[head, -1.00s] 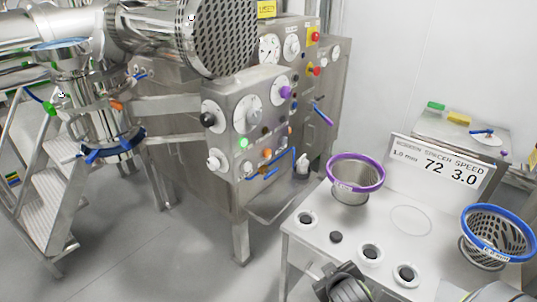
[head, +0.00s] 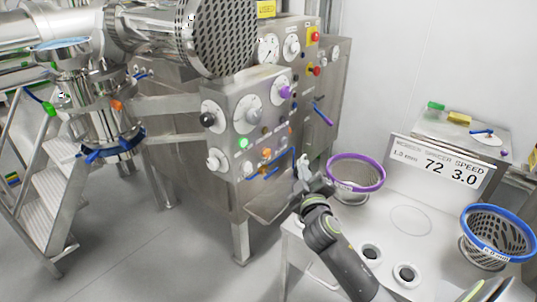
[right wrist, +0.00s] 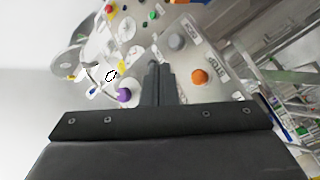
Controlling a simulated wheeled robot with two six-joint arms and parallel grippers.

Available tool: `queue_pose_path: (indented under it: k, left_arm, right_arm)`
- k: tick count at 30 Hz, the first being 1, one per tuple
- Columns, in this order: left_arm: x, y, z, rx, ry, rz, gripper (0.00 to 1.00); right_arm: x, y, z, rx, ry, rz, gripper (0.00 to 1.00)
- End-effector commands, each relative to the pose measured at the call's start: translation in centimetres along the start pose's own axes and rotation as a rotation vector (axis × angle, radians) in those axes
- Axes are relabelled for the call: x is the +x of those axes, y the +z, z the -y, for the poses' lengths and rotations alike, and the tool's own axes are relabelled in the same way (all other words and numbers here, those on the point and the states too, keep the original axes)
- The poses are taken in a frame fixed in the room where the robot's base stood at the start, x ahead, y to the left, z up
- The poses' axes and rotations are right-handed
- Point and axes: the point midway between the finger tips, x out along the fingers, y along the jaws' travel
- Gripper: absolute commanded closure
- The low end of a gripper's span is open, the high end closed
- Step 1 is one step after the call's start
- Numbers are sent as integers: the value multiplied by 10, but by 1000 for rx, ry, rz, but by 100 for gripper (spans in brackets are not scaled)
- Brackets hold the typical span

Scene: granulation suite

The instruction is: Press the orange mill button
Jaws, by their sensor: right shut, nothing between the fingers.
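The steel mill panel (head: 226,179) in the head view carries dials, knobs and small buttons. An orange button (head: 266,153) sits on its lower part, right of a green one (head: 243,142). My right gripper (head: 305,178) is in front of the panel's lower right side, apart from that button. In the right wrist view the right gripper's fingers (right wrist: 154,68) are shut and empty. My left gripper is not in view.
A blue handle (head: 281,165) crosses below the panel buttons. The white table (head: 410,245) holds a purple-rimmed basket (head: 356,173) and a blue-rimmed basket (head: 500,232). A purple knob (right wrist: 124,95) is left of the fingers in the wrist view. Floor in front of the panel is clear.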

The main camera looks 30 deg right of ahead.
Motion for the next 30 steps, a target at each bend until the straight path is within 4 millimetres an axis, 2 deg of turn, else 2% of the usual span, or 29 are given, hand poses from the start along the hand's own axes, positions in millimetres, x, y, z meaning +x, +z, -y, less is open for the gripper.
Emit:
queue_pose_path:
  k: [8,21,30]
  left_arm:
    - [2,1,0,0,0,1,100]
    - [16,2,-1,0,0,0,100]
    - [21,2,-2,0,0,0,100]
  right_arm:
    - [6,-4,5,3,0,2,100]
    - [46,-33,36,4,-2,1,100]
    - [60,-43,45,1,-1,2,100]
